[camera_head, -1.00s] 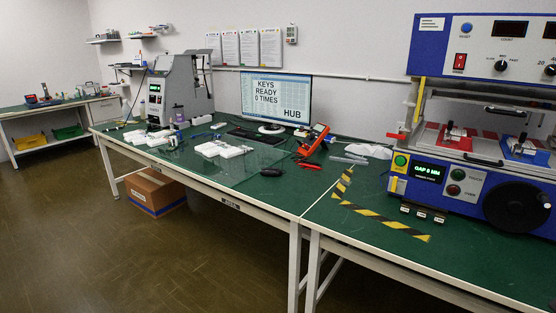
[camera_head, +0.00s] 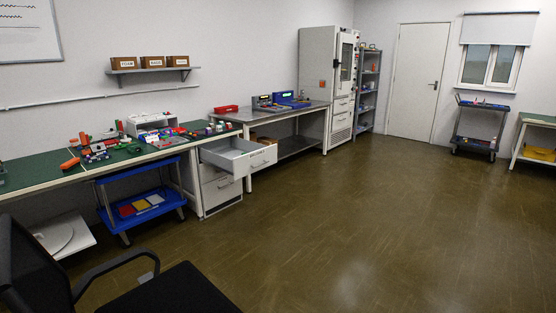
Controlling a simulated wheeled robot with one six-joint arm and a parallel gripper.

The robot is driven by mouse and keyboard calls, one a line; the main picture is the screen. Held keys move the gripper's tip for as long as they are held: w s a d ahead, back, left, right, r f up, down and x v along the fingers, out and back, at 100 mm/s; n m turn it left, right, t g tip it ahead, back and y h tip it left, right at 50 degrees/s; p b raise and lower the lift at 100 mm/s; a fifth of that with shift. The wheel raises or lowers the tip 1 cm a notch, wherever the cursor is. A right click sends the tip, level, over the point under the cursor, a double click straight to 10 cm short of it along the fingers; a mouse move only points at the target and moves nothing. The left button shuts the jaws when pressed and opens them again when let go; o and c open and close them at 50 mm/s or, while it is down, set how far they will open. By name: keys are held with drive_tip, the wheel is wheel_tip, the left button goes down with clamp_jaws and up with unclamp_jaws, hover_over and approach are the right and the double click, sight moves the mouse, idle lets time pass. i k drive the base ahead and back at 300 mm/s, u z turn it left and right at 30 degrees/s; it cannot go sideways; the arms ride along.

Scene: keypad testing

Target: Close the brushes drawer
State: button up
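An open drawer (camera_head: 222,157) juts out from the top of a white drawer cabinet (camera_head: 220,190) under the green workbench, left of the middle of the view. Its front panel (camera_head: 263,157) has a handle and a small label too small to read, so I cannot tell whether it says brushes. The inside of the drawer looks empty from here. The drawers below it in the cabinet are shut. My gripper is not in view.
A black chair (camera_head: 165,290) stands in the near left foreground. A blue cart (camera_head: 145,203) is under the bench left of the cabinet. A grey table (camera_head: 285,118) stands beyond the drawer. The brown floor (camera_head: 340,230) is clear in the middle and right.

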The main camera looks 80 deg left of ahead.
sight(224, 154)
drive_tip(key=u, duration=1.65)
drive_tip(key=i, duration=2.8)
drive_tip(key=u, duration=1.6)
drive_tip(key=i, duration=0.5)
drive_tip(key=u, duration=0.05)
